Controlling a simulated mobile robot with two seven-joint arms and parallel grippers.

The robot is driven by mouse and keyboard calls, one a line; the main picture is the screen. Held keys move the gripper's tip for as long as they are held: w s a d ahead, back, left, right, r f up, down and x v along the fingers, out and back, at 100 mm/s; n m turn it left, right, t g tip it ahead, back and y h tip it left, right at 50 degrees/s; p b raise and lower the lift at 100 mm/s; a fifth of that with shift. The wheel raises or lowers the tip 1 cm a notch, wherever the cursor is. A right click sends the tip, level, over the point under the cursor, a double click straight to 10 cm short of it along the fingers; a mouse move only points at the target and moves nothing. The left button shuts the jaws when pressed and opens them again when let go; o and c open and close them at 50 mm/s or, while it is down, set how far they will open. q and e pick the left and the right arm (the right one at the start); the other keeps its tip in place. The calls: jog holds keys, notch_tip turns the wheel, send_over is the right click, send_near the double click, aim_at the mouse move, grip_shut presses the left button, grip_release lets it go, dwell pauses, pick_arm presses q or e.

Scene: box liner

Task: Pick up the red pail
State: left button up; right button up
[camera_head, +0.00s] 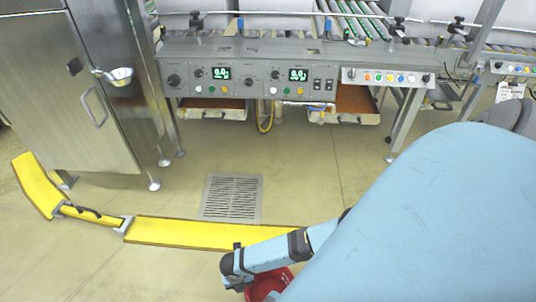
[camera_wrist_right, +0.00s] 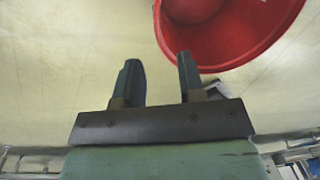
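The red pail (camera_head: 268,286) shows at the bottom of the head view, partly hidden behind my right arm. In the right wrist view the pail (camera_wrist_right: 228,55) is at the upper right, cut off by the top edge, with its round rim and inside visible. My right gripper (camera_wrist_right: 157,65) is open, and nothing shows between its two fingers. The right-hand fingertip overlaps the pail's lower left rim in the picture; I cannot tell whether they touch. The right fingers are not visible in the head view. My left gripper is not in view.
A yellow floor-level strip (camera_head: 190,232) runs across the floor, with a drain grate (camera_head: 231,198) behind it. A steel cabinet (camera_head: 65,95) stands at the left. A control panel (camera_head: 250,80) and roller conveyor (camera_head: 350,20) line the back. Open floor (camera_head: 300,170) lies between.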

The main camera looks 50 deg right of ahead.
jog(key=f+b, duration=0.1)
jog(key=f, duration=0.1)
jog(key=f+b, duration=0.1)
jog(key=f, duration=0.1)
jog(key=f+b, duration=0.1)
jog(key=f, duration=0.2)
jog(key=shift+s+d+f+b, duration=0.1)
jog(key=shift+s+d+b, duration=0.05)
jog(key=shift+s+b, duration=0.2)
notch_tip(320, 180, down, 2)
jog(key=shift+f+b, duration=0.1)
jog(key=shift+b, duration=0.55)
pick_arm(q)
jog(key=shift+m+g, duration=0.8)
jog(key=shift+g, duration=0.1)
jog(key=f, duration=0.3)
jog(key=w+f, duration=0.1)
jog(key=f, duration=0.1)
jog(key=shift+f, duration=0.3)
pick_arm(e)
grip_shut()
